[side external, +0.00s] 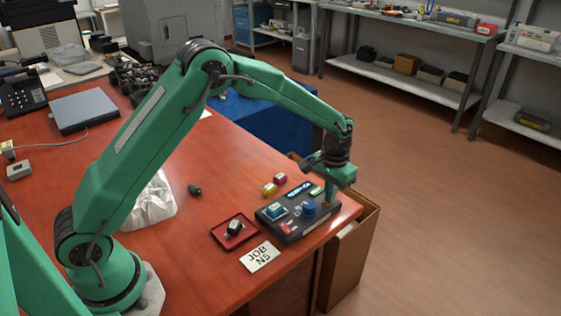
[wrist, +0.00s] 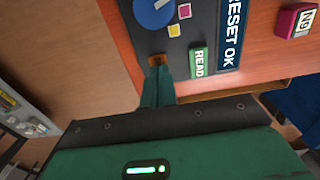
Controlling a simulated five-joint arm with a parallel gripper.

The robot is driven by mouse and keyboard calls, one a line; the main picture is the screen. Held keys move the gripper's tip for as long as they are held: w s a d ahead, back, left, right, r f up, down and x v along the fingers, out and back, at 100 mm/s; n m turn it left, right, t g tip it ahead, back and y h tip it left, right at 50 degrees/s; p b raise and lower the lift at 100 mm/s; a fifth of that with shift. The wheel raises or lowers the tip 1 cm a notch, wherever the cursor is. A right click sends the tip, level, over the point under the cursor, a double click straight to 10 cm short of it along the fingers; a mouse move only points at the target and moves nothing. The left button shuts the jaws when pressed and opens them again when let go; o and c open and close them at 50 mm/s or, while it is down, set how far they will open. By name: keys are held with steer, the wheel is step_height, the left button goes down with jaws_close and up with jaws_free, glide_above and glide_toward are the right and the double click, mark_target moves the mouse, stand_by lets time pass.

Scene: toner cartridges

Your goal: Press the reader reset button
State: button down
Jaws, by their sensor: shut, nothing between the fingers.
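The dark reader (side external: 283,236) sits near the table's right corner. Its blue round part (side external: 308,208) stands on its top, and this also shows at the top of the wrist view (wrist: 150,10). The reader's display (wrist: 231,35) reads "RESET OK", beside a green "READ" label (wrist: 198,62). Red parts (side external: 288,228) are at its near edge; which part is the reset button I cannot tell. My gripper (side external: 327,203) is shut and empty, pointing down at the reader's right end. In the wrist view its tips (wrist: 157,61) overlap the panel edge; contact is unclear.
A yellow cartridge (side external: 268,190) and a magenta cartridge (side external: 281,178) stand behind the reader. A red tray (side external: 218,236) holds a black cartridge (side external: 234,228) on the left. A "JOB" card (side external: 260,257) lies in front. A brown bin (side external: 345,262) stands beyond the table edge.

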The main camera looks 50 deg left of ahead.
step_height(320, 180, up, 14)
steer(key=shift+w+f, duration=0.15)
steer(key=shift+f, duration=0.05)
stand_by(0.4)
steer(key=shift+r, duration=0.1)
stand_by(0.4)
steer(key=s+a+r+t, duration=0.1)
steer(key=s+a+r, duration=0.2)
steer(key=s+r, duration=0.3)
steer(key=s+a+r+t, duration=0.2)
steer(key=s+a+r, duration=0.15)
steer(key=s, duration=0.55)
steer(key=s+a+f+t, duration=0.2)
steer(key=s, duration=1.4)
steer(key=shift+t, duration=0.3)
